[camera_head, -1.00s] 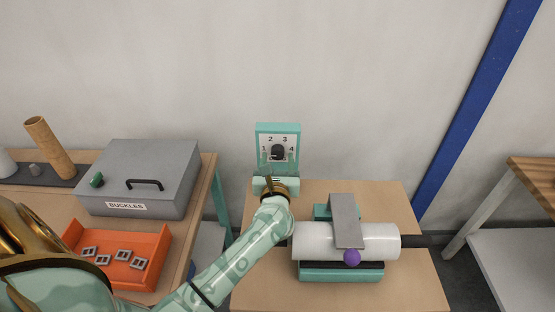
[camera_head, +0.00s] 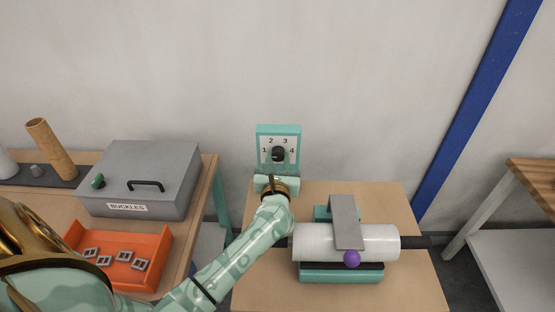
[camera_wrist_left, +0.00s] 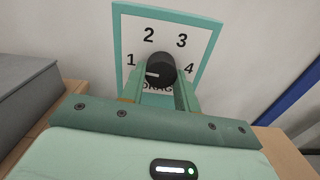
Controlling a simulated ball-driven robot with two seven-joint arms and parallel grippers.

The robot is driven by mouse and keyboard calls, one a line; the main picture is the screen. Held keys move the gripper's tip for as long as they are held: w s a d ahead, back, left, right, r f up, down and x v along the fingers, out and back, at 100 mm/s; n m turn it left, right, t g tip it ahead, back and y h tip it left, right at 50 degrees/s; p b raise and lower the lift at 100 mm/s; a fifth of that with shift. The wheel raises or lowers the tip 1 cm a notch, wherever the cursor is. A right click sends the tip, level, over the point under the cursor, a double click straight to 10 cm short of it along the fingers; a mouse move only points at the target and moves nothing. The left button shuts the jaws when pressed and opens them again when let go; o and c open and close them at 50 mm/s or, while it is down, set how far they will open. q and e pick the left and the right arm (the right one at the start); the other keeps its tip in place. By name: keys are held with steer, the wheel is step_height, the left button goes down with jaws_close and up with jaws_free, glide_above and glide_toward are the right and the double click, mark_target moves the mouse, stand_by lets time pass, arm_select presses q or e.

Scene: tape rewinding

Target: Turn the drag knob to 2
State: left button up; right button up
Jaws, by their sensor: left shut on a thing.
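The teal drag panel (camera_head: 279,130) stands upright at the back of the middle table, with a white face numbered 1 to 4. Its black round drag knob (camera_head: 278,153) is at the centre of the face; in the left wrist view the knob (camera_wrist_left: 153,67) has a white pointer mark on its lower left, on the side of the 1. My left gripper (camera_wrist_left: 160,82) reaches the panel from the front and is shut on the knob, one finger on each side. The fingers partly cover the DRAG label below. My right gripper is not in view.
A white roll (camera_head: 315,243) on a teal stand, with a grey plate (camera_head: 345,220) and a purple ball (camera_head: 352,259), sits right of my left forearm. On the left table are a grey buckles box (camera_head: 145,172) and an orange tray (camera_head: 155,245).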

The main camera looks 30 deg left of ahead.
arm_select(q)
steer(key=m+p, duration=0.2)
steer(key=m, duration=0.1)
steer(key=m+p, duration=0.2)
steer(key=shift+s+r+m, duration=0.1)
steer(key=shift+r+m, duration=0.1)
steer(key=shift+m, duration=0.2)
steer(key=m+p, duration=0.2)
steer(key=m, duration=0.1)
steer(key=shift+a, duration=0.1)
steer(key=shift+m+p, duration=0.75)
steer(key=shift+m, duration=0.25)
steer(key=shift+f+m, duration=0.15)
steer(key=shift+m, duration=0.15)
steer(key=o, duration=1)
